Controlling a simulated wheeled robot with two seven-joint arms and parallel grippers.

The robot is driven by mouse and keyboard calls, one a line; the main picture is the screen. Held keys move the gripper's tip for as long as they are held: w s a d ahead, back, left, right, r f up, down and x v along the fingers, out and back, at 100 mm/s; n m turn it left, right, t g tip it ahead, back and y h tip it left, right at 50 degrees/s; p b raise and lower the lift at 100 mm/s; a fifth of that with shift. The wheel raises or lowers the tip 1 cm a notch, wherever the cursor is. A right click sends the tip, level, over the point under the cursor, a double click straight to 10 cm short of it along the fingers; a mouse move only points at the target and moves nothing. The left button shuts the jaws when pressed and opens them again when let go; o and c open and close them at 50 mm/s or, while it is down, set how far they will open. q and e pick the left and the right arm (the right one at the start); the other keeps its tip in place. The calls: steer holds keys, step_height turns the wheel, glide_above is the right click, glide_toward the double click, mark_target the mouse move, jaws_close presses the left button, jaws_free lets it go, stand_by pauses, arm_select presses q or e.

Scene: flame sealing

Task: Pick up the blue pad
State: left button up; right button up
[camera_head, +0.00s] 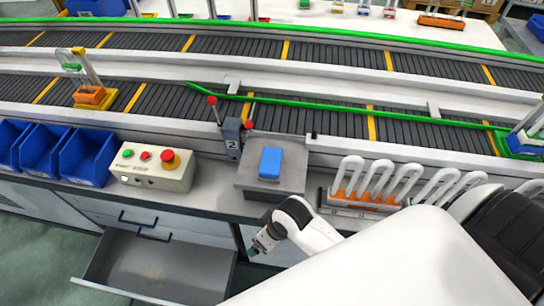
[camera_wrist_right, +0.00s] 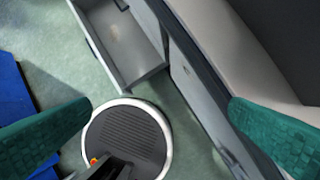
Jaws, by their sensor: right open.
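The blue pad (camera_head: 270,162) lies flat on a grey metal plate (camera_head: 290,185) on the workbench, in the middle of the head view. My right gripper (camera_head: 255,249) hangs over the bench's front side, in front of and below the pad, and is apart from it. In the right wrist view my right gripper (camera_wrist_right: 160,110) shows its two green finger pads wide apart with nothing between them. The pad is not visible in that view. My left gripper is not visible.
An open drawer (camera_head: 155,268) juts out at lower left. A button box (camera_head: 152,170) and blue bins (camera_head: 88,155) stand left of the plate. A rack (camera_head: 365,200) with white hooped handles stands right. A red-knobbed post (camera_head: 232,135) and the conveyor (camera_head: 330,118) lie behind.

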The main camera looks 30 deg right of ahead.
steer(key=a+r+n+y+p, duration=0.15)
steer(key=a+r, duration=0.25)
steer(key=r, duration=0.6)
steer(key=n+g+h, duration=0.5)
steer(key=h, duration=0.2)
glide_toward(271, 160)
steer(key=x, duration=0.1)
steer(key=b+x, duration=0.1)
steer(key=x, duration=0.1)
steer(key=shift+w+f, duration=0.2)
steer(key=shift+w, duration=0.15)
steer(key=shift+p+x, duration=0.45)
steer(key=shift+x, duration=0.8)
steer(key=x, duration=0.2)
steer(key=p+x, duration=0.1)
steer(key=x, duration=0.1)
steer(key=shift+s+d+f, duration=0.1)
steer(key=shift+s+d, duration=0.05)
steer(key=shift+s, duration=0.25)
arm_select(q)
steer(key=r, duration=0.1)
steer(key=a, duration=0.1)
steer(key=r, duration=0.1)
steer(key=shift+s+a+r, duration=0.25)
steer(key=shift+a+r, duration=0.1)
arm_select(e)
steer(key=shift+c, duration=0.2)
